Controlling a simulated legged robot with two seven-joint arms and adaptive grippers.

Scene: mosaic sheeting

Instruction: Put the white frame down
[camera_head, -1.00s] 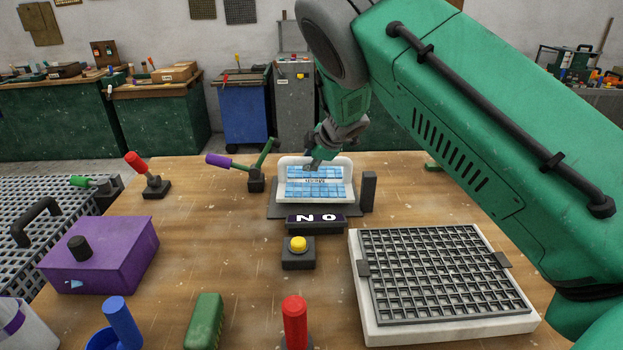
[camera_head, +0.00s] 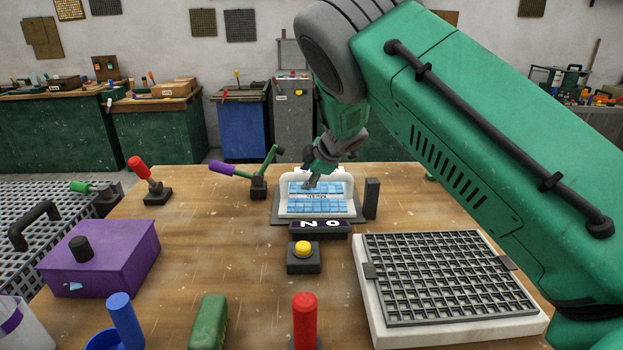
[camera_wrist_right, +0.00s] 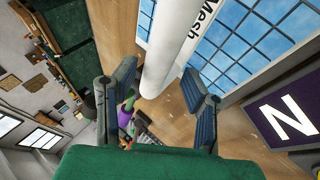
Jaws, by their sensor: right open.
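The white frame (camera_head: 287,186) holds blue mosaic sheeting with a "Mesh" label. It lies over a dark base (camera_head: 276,217) near the far side of the bench. My right gripper (camera_head: 312,184) is at the frame's far part, its jaws open. In the right wrist view, the two fingers (camera_wrist_right: 155,95) stand apart, with the white bar of the frame (camera_wrist_right: 165,50) crossing between and beyond them. I cannot tell whether a finger touches it. My left gripper is not in view.
A dark "NO" sign (camera_head: 320,225) and a yellow button (camera_head: 302,248) stand in front of the base. A dark post (camera_head: 371,198) is close on the right. A grey grid on a white slab (camera_head: 368,318) lies front right. Levers and a purple box (camera_head: 105,260) are left.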

